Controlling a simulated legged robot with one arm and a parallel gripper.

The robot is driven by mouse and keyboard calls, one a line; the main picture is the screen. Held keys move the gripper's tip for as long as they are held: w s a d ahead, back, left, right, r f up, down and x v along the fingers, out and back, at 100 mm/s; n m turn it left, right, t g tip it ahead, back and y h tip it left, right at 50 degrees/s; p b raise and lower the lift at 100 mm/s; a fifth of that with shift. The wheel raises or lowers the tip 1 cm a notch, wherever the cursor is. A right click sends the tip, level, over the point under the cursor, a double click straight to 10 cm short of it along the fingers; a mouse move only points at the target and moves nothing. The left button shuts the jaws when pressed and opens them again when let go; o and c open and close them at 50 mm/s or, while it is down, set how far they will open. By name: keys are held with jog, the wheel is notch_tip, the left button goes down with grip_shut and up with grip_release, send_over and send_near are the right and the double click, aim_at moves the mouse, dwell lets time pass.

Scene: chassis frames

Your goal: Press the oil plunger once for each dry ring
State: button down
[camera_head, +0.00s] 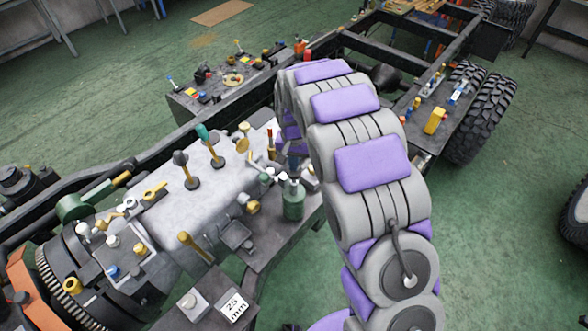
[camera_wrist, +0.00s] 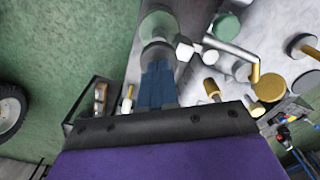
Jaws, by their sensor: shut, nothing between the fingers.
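A green oil bottle (camera_head: 293,203) with a pale top stands upright beside the big grey casing. I take it to carry the oil plunger. My gripper (camera_head: 294,152) points down just above the bottle, partly hidden behind my arm. In the wrist view, my blue fingers (camera_wrist: 158,72) are together, with nothing between them. A dark grey round part shows at their tips, with green beyond; I cannot tell whether the fingers touch it. A round tan piece (camera_head: 233,80) lies on the far dark tray. I cannot make out which rings are dry.
The grey casing (camera_head: 165,225) carries several upright knobs and yellow fittings near the bottle. Chassis rails (camera_head: 385,50) and a tyre (camera_head: 480,110) stand to the right.

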jog(key=shift+f, duration=1.55)
jog(key=shift+r, duration=0.15)
jog(key=shift+r+p, duration=1.05)
jog(key=shift+r, duration=2.6)
